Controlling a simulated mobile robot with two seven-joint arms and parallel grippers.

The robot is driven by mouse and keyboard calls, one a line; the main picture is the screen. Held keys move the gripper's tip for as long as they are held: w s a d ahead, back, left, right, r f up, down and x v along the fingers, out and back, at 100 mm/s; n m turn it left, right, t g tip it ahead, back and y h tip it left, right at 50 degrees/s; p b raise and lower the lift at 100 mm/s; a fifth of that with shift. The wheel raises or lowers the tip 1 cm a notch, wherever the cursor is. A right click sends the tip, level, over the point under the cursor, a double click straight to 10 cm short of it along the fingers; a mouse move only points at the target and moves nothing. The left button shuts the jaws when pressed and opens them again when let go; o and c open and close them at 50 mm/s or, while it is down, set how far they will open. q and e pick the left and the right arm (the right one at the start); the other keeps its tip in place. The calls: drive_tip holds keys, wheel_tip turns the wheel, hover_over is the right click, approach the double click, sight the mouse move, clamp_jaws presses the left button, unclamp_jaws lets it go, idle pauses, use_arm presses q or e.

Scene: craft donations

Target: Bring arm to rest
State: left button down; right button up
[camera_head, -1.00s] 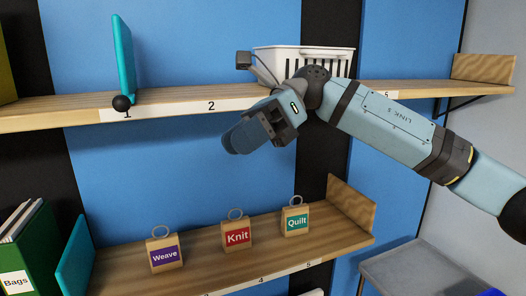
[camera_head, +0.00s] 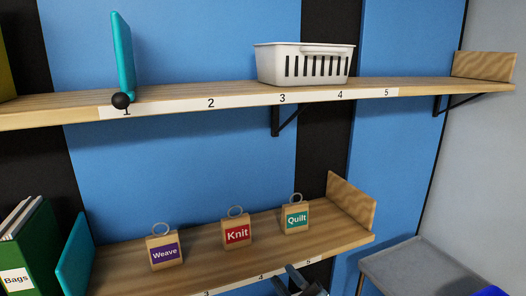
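My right gripper (camera_head: 296,282) shows only in part at the bottom edge, in front of the lower shelf's front edge. Its fingers are mostly cut off, so I cannot tell whether it is open or shut. I see nothing held in it. My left gripper is not in view. Three wooden tags with rings stand on the lower shelf (camera_head: 205,243): the purple Weave tag (camera_head: 165,253), the red Knit tag (camera_head: 237,235) and the teal Quilt tag (camera_head: 295,219).
A white slotted basket (camera_head: 305,65) stands on the upper shelf (camera_head: 200,98) above numbers 3 and 4. A teal divider (camera_head: 123,55) stands near number 1. A green Bags box (camera_head: 32,245) is at lower left. A grey table (camera_head: 405,265) is at lower right.

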drive_tip(key=s+d+f+m+h, duration=0.4)
drive_tip(key=f+m, duration=0.1)
drive_tip(key=f, duration=0.3)
drive_tip(key=s+d+f+m+h, duration=0.3)
drive_tip(key=f+m+h, duration=0.15)
drive_tip(key=f, duration=0.35)
drive_tip(key=s+d+f+m+g+h, duration=0.2)
drive_tip(key=s+d+f+g, duration=0.1)
drive_tip(key=s+f, duration=0.4)
drive_tip(key=s+d+f+m+g+h, duration=0.2)
drive_tip(key=s+d+f+m+g, duration=0.1)
drive_tip(key=s+d+f, duration=0.2)
drive_tip(key=s+f, duration=0.2)
drive_tip(key=s, duration=0.2)
drive_tip(key=shift+s+d+f+g, duration=0.2)
drive_tip(key=shift+s+d+g, duration=0.05)
drive_tip(key=shift+s+g, duration=0.1)
